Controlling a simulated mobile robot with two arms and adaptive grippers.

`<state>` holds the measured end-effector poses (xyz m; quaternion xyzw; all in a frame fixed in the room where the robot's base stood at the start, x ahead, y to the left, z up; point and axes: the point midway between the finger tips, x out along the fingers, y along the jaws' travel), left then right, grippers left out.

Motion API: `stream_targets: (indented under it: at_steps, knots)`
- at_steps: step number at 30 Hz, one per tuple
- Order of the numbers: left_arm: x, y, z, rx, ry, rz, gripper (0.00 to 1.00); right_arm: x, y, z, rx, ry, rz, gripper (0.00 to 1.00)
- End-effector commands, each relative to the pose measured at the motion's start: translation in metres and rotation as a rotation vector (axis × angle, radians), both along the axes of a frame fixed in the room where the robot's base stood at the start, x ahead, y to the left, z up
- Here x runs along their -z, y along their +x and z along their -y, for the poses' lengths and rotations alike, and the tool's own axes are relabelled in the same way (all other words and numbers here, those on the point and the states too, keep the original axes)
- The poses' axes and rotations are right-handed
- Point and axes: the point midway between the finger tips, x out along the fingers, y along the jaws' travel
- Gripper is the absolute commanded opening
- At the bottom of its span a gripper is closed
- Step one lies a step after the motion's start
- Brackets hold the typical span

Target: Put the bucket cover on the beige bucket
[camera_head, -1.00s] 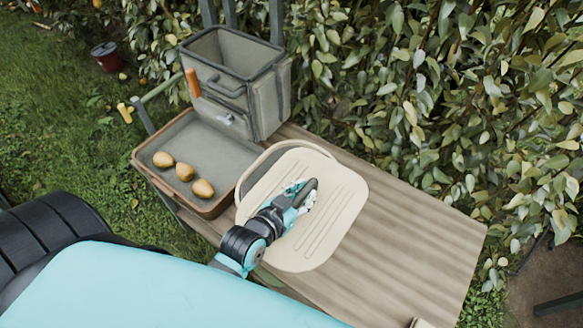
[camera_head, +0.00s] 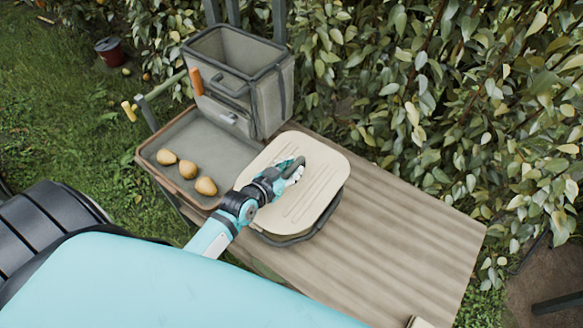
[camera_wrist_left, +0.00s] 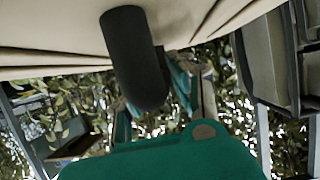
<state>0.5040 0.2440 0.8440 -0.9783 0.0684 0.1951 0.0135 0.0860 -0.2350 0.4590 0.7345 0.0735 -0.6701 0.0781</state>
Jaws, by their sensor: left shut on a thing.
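The beige bucket cover (camera_head: 305,205) is a flat, rounded panel with grooves, over the bucket at the left part of the table. The bucket is almost all hidden; a dark edge (camera_head: 285,241) shows under the cover's near and right sides. I cannot tell whether the cover is fully seated. My left gripper (camera_head: 291,170) is over the cover, shut on its dark handle. In the left wrist view the dark handle (camera_wrist_left: 132,55) hangs across the picture against the pale cover (camera_wrist_left: 50,40). My right gripper is not in view.
A grey tray (camera_head: 207,127) with three pears (camera_head: 187,169) lies left of the cover. A grey bag-like bin (camera_head: 270,100) stands behind it. The wooden table (camera_head: 400,240) is mostly clear to the right. Leafy bushes (camera_head: 420,100) border the back.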

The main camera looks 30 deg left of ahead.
Motion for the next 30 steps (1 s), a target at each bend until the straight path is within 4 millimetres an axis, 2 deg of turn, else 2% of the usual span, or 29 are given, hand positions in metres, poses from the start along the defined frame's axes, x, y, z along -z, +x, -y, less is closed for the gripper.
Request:
stream_targets:
  at_steps: [7,8,12,23,26,30]
  knots:
    - [0.004,0.0,0.0,0.0,0.001,0.001,0.0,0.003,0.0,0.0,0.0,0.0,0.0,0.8]
    - [0.004,0.0,0.0,0.0,0.0,0.0,0.25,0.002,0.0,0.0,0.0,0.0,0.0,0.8]
    - [0.003,0.0,0.0,0.0,0.0,0.0,0.43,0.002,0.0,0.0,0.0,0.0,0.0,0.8]
    - [-0.002,-0.001,0.0,0.0,-0.001,0.0,0.44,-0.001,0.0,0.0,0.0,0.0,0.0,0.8]
    - [-0.004,-0.014,-0.002,0.0,0.0,-0.002,0.44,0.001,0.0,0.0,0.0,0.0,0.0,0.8]
    - [-0.015,-0.041,-0.006,0.0,0.001,-0.003,0.44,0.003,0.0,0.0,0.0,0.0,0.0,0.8]
